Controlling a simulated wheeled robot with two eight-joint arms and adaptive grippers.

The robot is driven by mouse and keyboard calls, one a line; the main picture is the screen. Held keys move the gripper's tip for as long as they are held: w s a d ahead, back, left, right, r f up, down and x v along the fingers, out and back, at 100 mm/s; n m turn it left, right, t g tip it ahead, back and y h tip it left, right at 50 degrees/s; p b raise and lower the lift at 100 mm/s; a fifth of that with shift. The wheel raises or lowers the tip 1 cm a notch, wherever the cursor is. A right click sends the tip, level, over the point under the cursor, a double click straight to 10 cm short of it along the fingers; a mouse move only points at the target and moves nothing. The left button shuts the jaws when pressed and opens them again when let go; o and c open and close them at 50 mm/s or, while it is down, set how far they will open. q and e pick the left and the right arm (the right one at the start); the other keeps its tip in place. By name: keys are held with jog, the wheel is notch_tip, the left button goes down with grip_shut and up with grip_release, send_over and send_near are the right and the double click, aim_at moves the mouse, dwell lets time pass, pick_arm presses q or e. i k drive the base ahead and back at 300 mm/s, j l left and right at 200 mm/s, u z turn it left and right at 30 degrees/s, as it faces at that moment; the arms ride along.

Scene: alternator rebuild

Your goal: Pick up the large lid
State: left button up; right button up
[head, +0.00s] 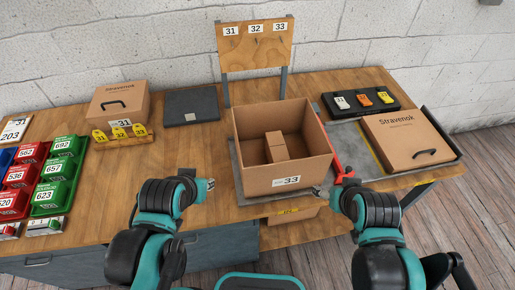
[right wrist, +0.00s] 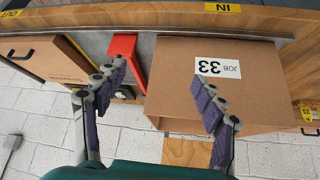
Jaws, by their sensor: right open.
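The large lid (head: 405,138) appears to be the wide brown "Stravenok" piece with a black handle, lying at the bench's right end. It also shows at the left edge of the right wrist view (right wrist: 40,62). A smaller brown "Stravenok" piece (head: 118,103) with a handle is at back left. An open carton (head: 265,183) labelled 33 stands mid-bench with brown blocks inside. My right gripper (head: 328,191) is open and empty by the carton's front right corner; its spread fingers show in the wrist view (right wrist: 158,88). My left gripper (head: 209,185) is left of the carton; its fingers are unclear.
A red bar (head: 340,165) lies between the carton and the lid. A black tray (head: 360,102) with coloured pieces is behind the lid. A dark flat panel (head: 192,106) lies at back left. Green and red bins (head: 50,195) fill the left end. Bare wood lies left of the carton.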

aim_at(404, 141)
jog(key=l, duration=0.9)
jog(key=k+l, duration=0.1)
jog(key=l, duration=0.8)
jog(key=i+l, duration=0.4)
jog(key=i+l+z, duration=0.1)
jog(key=i+l, duration=0.25)
jog(key=l, duration=0.25)
